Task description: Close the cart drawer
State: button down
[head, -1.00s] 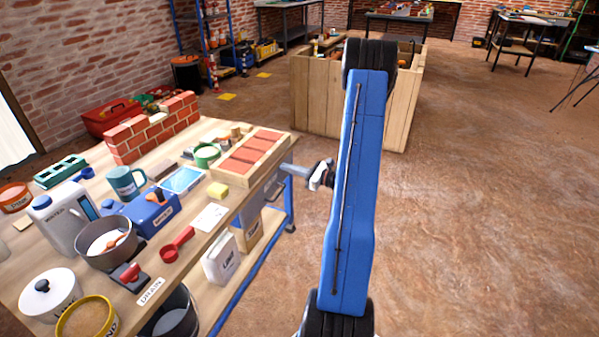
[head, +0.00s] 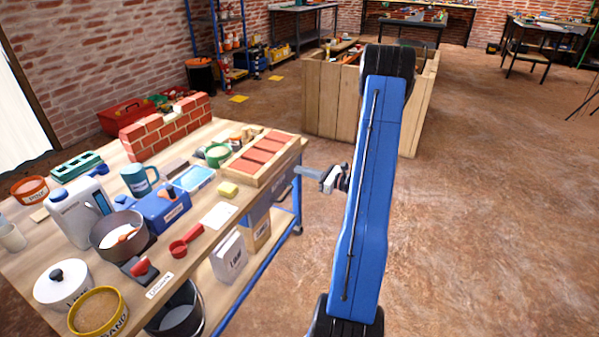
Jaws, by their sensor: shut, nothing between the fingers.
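The cart is a wooden-topped bench on a blue frame (head: 240,292), at the left in the head view. A grey metal drawer (head: 260,204) shows under its right end, below the tray of bricks. How far the drawer stands out is hard to tell from this angle. My gripper (head: 332,179) is shut and empty, just right of the cart's right end. A grey bar (head: 309,171) lies between the cart's edge and my gripper; I cannot tell whether it is the drawer's handle or whether my gripper touches it. My blue arm hides part of the gripper.
The cart top is crowded with a red brick wall (head: 167,127), a mug (head: 138,181), a pot (head: 118,236) and other items. Bags and a bucket (head: 176,312) stand below. A wooden crate (head: 325,95) stands behind my arm.

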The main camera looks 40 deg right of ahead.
jog(key=v, duration=1.1)
jog(key=shift+s, duration=0.2)
jog(key=a+r+n+g+y, duration=0.3)
jog(key=a+r+n+g, duration=0.15)
jog(key=a, duration=0.65)
jog(key=a+r+n+g+y, duration=0.2)
jog(key=a+r+n+g, duration=0.3)
jog(key=a, duration=0.6)
jog(key=s+a+r+n+g+h, duration=0.3)
jog(key=s+a+n, duration=0.3)
jog(key=a, duration=0.3)
jog(key=s+a+r+n+g+h, duration=0.3)
jog(key=s+a+n, duration=0.3)
jog(key=a+n, duration=0.15)
jog(key=s+r+n+t+h, duration=0.3)
jog(key=s+r+n+h, duration=0.2)
jog(key=s+n, duration=0.3)
jog(key=shift+s+a+r+t+h, duration=0.15)
jog(key=shift+s+a+t+h, duration=0.3)
jog(key=shift+s, duration=0.5)
